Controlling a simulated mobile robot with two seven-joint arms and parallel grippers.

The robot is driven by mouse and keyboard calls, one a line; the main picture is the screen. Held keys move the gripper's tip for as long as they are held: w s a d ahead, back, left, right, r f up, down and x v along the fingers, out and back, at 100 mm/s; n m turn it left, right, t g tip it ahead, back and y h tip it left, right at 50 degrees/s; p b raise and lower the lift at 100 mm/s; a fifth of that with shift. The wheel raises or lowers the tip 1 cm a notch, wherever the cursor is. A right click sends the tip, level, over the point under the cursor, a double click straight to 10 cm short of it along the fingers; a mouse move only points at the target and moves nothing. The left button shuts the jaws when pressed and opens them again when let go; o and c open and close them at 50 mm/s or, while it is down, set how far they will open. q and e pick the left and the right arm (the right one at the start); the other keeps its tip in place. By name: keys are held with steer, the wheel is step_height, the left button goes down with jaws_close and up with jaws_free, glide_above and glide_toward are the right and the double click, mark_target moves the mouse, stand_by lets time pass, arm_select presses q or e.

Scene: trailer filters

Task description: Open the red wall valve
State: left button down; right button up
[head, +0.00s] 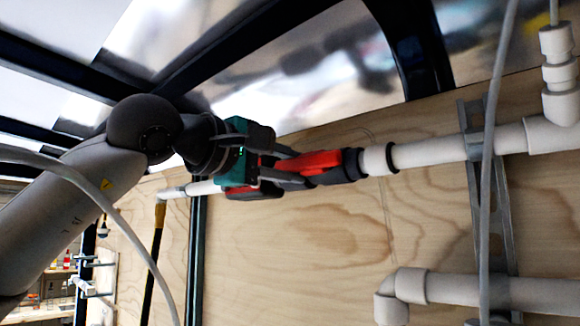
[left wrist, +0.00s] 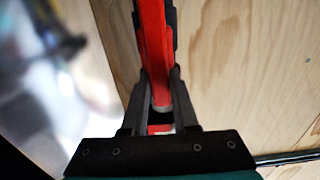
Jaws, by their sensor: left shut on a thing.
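The red valve handle (head: 310,162) lies along the dark valve body (head: 350,165), in line with the white pipe on the plywood wall. My left gripper (head: 282,170) comes in from the left and is shut on the handle. In the left wrist view the red handle (left wrist: 153,45) runs down between the two fingers of the gripper (left wrist: 160,95), with its end close to the palm. The gripper hides part of the valve and the pipe to its left. My right gripper does not show.
A white pipe (head: 430,152) runs right from the valve to a fitting. A lower white pipe (head: 450,288) bends near the bottom right. Grey cables (head: 490,140) hang in front of the wall. Dark roof beams (head: 260,50) pass close above my left arm.

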arm_select(q)
steer(key=shift+r, duration=0.1)
steer(key=c, duration=0.7)
jaws_free()
steer(key=b+v, duration=0.4)
steer(key=v, duration=1.1)
steer(key=shift+s+a, duration=0.1)
steer(key=shift+s, duration=0.05)
